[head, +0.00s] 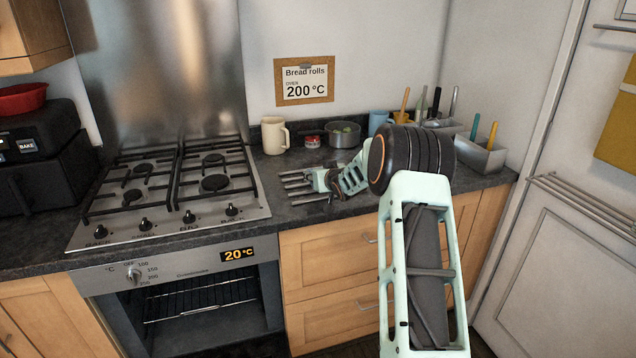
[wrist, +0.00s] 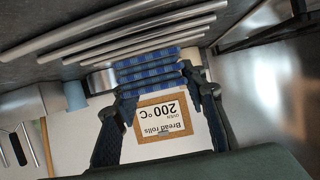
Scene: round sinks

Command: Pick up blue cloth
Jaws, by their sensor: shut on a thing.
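My gripper (head: 322,181) is low over the counter, right of the stove, beside several parallel metal bars (head: 296,184). In the wrist view its two dark fingers (wrist: 162,88) stand apart with a blue striped cloth (wrist: 150,74) spanning the space between their tips, and they are shut on it. The cloth looks banded, with light bars across or between its blue strips. The metal bars (wrist: 120,38) run close beyond it. I cannot make out the cloth in the head view.
A cream mug (head: 273,137), a red-lidded jar (head: 312,141) and a grey pot (head: 346,136) stand behind my gripper. Utensil containers (head: 481,156) are at the right. The stove (head: 170,190) is at the left, above an open oven (head: 200,305).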

